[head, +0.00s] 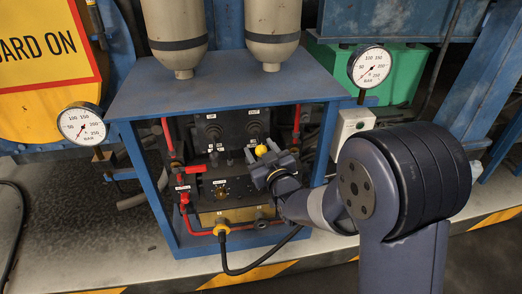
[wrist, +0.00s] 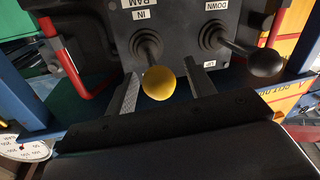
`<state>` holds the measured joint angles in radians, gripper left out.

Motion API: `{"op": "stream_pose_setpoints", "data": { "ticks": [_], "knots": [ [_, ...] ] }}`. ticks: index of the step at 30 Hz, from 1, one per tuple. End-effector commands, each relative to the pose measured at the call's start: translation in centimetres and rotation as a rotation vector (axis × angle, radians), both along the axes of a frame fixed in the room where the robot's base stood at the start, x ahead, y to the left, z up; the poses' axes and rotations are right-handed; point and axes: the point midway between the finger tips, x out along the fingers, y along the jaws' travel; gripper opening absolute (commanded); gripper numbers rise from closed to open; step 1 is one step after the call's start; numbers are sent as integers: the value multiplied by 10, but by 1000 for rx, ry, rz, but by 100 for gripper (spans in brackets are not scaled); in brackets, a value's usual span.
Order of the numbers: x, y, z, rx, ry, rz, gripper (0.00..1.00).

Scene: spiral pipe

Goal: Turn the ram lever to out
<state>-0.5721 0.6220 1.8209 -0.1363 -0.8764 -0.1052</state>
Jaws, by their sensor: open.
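The ram lever has a yellow ball knob (head: 261,150) and stands on the right of the dark panel in the head view. In the wrist view, which is upside down, its yellow knob (wrist: 158,83) shows below a black boot, with RAM and IN labels above. My gripper (head: 274,163) is at this lever. In the wrist view my gripper (wrist: 162,72) is open, with one finger on each side of the knob. A gap shows on the right; contact on the left cannot be told. An OUT label (head: 254,112) shows above the lever's boot in the head view.
A second lever with a black knob (wrist: 265,62) stands close beside, with DOWN and UP labels. A red pipe (wrist: 70,65) and the blue frame (head: 150,185) flank the panel. A red-handled valve (head: 195,169) and black hose (head: 262,262) are lower down.

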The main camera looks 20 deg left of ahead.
Motion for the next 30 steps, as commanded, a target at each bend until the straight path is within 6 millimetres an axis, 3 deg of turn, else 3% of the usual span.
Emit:
{"op": "stream_pose_setpoints", "data": {
  "ticks": [3,21,30],
  "knots": [
    [0,0,0,0,0,0,51],
    [0,0,0,0,0,0,2],
    [0,0,6,-8,16,1,0]
  ]
}}
